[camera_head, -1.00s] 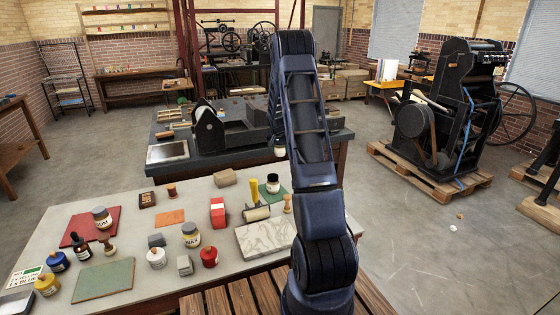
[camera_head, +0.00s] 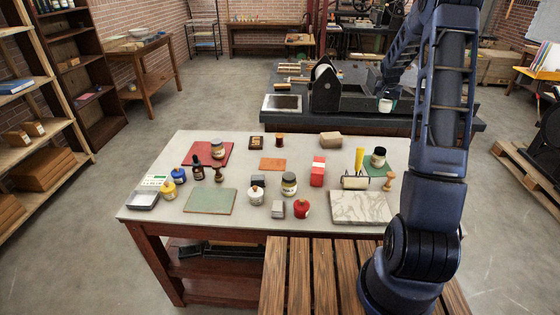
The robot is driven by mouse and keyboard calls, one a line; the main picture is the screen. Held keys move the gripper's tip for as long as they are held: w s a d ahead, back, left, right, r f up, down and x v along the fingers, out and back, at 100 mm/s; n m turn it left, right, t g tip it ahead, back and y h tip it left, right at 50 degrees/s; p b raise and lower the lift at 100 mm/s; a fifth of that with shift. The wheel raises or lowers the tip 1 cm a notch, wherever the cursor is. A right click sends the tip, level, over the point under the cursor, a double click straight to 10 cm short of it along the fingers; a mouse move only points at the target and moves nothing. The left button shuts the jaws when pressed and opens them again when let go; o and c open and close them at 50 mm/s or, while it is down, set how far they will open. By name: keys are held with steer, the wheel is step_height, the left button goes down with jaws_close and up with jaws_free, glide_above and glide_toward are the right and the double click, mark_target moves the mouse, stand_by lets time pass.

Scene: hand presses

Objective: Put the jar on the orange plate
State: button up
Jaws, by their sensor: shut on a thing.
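My gripper (camera_head: 387,94) is small and partly hidden by my arm, beyond the back right of the near table. It is shut on a small pale jar (camera_head: 385,105), held upright in front of the dark bench behind. The orange plate (camera_head: 273,164) is a thin flat square on the near table, left of the middle, with nothing on it. The gripper and held jar are to the right of it and farther back. Similar dark-lidded jars stand on the red plate (camera_head: 233,155), on the green plate at right (camera_head: 373,169), and mid-table (camera_head: 289,184).
A brown stamp (camera_head: 280,140) and small block stand behind the orange plate. A red box (camera_head: 318,171), yellow-handled roller (camera_head: 355,182) and marble slab (camera_head: 360,206) stand to its right. The dark bench (camera_head: 420,123) lies behind.

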steer(key=s+a+n+y, duration=0.1)
steer(key=a+n, duration=0.2)
steer(key=a, duration=1.3)
steer(key=n+y, duration=0.4)
steer(key=n, duration=0.6)
glide_above(271, 162)
steer(key=s, duration=0.1)
steer(key=shift+g, duration=0.3)
steer(key=f, duration=1.3)
steer(key=d+f, duration=0.1)
steer(key=f, duration=0.5)
steer(key=shift+s+f, duration=0.1)
steer(key=shift+f, duration=0.05)
steer(key=shift+f, duration=0.15)
steer(key=o, duration=1.1)
